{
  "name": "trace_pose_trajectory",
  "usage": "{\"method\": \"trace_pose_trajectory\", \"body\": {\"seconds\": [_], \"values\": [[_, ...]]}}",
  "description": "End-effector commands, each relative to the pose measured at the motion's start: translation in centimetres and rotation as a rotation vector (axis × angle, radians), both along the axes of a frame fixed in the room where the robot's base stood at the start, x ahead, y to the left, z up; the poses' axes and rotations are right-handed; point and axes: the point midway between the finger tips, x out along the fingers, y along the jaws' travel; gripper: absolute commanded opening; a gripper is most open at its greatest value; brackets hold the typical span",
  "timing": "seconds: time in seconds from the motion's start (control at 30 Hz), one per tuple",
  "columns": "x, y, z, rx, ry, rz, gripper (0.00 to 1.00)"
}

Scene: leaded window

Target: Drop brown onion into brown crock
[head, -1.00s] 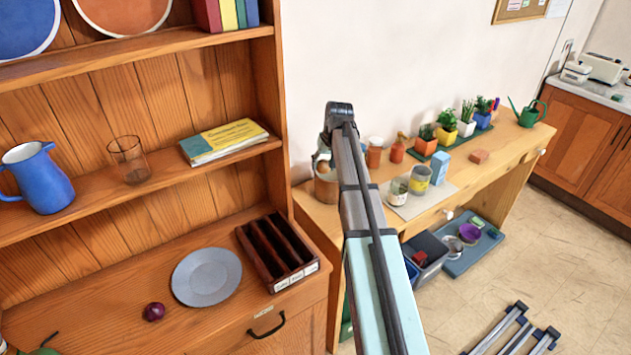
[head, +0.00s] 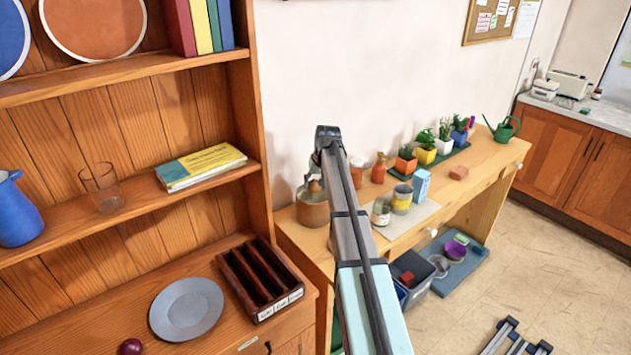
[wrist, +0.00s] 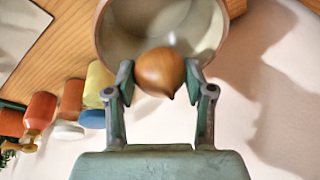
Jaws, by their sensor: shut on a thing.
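The brown onion (wrist: 160,72) is held between the two fingers of my gripper (wrist: 158,85), in the wrist view. Beyond it the crock's round mouth (wrist: 118,28) opens, pale inside, with the onion overlapping its near rim in the picture. I cannot tell how high the onion is above the rim. In the head view the brown crock (head: 312,212) stands at the left end of the wooden side table, and my arm hides most of my gripper (head: 316,178) just above it.
Orange bottles (head: 379,168), jars (head: 402,198) and potted plants (head: 426,147) stand right of the crock on the table (head: 470,190). The wooden dresser (head: 257,130) rises close on the left, with a grey plate (head: 186,309) and a dark divided tray (head: 262,280).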

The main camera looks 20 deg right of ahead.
Motion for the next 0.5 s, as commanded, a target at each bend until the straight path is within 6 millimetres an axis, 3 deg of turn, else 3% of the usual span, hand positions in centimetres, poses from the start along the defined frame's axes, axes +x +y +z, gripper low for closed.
{"method": "trace_pose_trajectory", "body": {"seconds": [0.1, 0.4, 0.43, 0.5], "values": [[0.0, 0.01, -0.84, 0.0, 0.0, 0.0, 0.18], [0.01, 0.01, -0.92, 0.0, -0.001, 0.0, 0.18], [0.01, 0.01, -0.92, 0.0, 0.0, 0.0, 0.6], [0.0, 0.01, -0.93, 0.0, 0.0, 0.0, 0.82]]}}
